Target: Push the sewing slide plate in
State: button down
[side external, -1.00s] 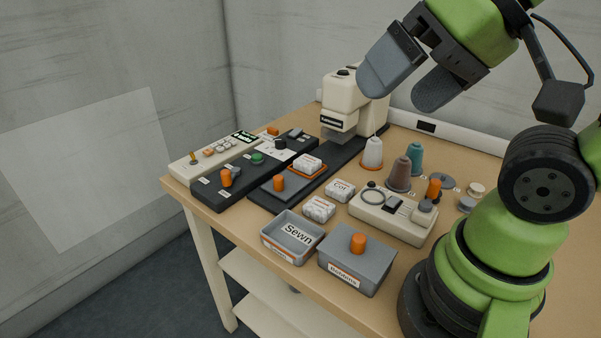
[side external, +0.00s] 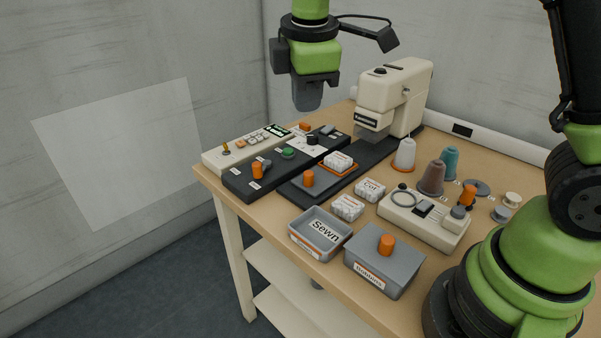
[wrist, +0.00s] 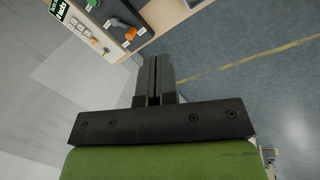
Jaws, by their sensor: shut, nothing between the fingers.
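The slide plate (side external: 320,184) is a flat grey plate with an upright orange knob (side external: 308,179). It lies on the dark track that runs back to the cream sewing machine (side external: 388,103). A white wadding roll (side external: 338,160) on an orange-edged holder sits at the plate's machine end. My gripper (side external: 307,108) is shut and empty, pointing down, in the air toward the back left of the table, apart from the plate and knob. The closed fingers also show in the wrist view (wrist: 153,75); the slide plate cannot be made out there.
A dark panel (side external: 238,187) with an orange lever and a cream button panel (side external: 213,161) lie left of the track. Wadding rolls, a "Sewn" tray (side external: 319,246), a grey lidded box (side external: 384,268), a cream device (side external: 435,223) and thread cones (side external: 431,178) stand to the right.

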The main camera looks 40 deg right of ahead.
aim_at(345, 155)
jog(key=w+f+n+h, duration=0.1)
jog(key=w+f+n, duration=0.1)
jog(key=f, duration=0.5)
jog(key=w+d+f+n+g+h, duration=0.1)
jog(key=w+f+n, duration=0.1)
jog(key=f, duration=0.5)
jog(key=w+d+f+n, duration=0.1)
jog(key=w+f+n, duration=0.1)
jog(key=f, duration=0.4)
jog(key=shift+w+d+f+n+h, duration=0.15)
jog(key=shift+w+f+n+h, duration=0.2)
jog(key=shift+n, duration=0.55)
jog(key=shift+w+d+r, duration=0.1)
jog(key=shift+w+d, duration=0.05)
jog(key=shift+d, duration=1.1)
jog(key=shift+w+d, duration=0.1)
jog(key=shift+d, duration=0.45)
jog(key=d, duration=1.4)
jog(key=shift+d, duration=0.4)
